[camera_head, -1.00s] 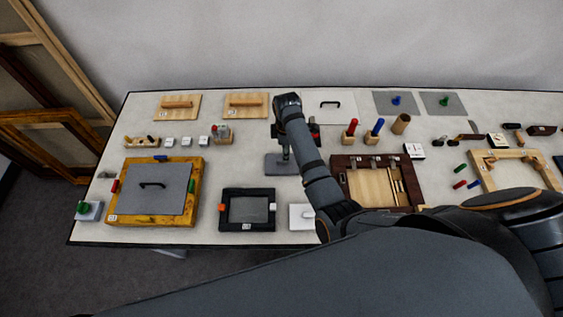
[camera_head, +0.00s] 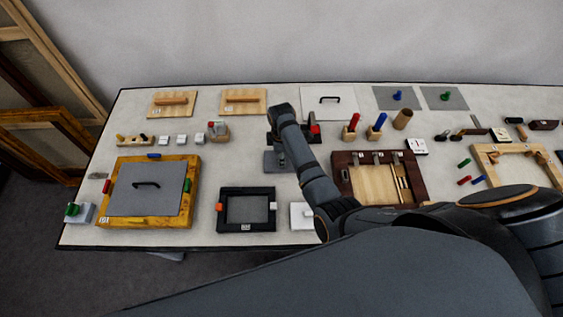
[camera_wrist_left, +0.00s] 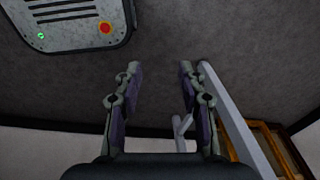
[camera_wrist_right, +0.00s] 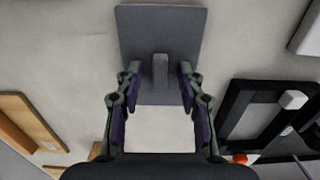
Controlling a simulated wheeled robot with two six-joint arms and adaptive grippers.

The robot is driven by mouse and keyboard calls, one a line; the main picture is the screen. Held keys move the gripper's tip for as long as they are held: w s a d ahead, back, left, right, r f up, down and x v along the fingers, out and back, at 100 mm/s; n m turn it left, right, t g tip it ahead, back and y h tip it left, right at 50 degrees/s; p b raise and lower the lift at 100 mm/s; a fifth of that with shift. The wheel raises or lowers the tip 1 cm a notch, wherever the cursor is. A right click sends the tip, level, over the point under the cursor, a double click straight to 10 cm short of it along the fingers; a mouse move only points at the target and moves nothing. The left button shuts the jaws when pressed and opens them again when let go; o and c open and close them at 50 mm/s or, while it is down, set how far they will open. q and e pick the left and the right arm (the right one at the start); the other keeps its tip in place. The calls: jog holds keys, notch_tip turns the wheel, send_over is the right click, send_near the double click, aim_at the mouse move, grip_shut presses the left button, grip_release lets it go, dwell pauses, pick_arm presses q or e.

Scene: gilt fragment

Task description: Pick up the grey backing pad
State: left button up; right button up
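The grey backing pad (camera_head: 272,165) lies flat on the table, partly hidden behind my right arm. In the right wrist view the pad (camera_wrist_right: 135,35) is a dark grey plate with a grey upright grip (camera_wrist_right: 160,72) in its middle. My right gripper (camera_wrist_right: 158,78) is open, with its fingertips over the pad, one on each side of the grip. No contact with the grip shows. In the head view the right gripper is mostly hidden by its own wrist. My left gripper (camera_wrist_left: 158,72) is open and empty over the floor, away from the table.
A black frame (camera_head: 222,212) and a white block (camera_head: 302,215) stand nearer the front. A gilt frame (camera_head: 112,220) holding a grey panel (camera_head: 150,200) is at left. A dark wooden frame (camera_head: 345,190) is right of my arm. Picture frames (camera_head: 40,135) lean at far left.

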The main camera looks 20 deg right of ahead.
grip_shut()
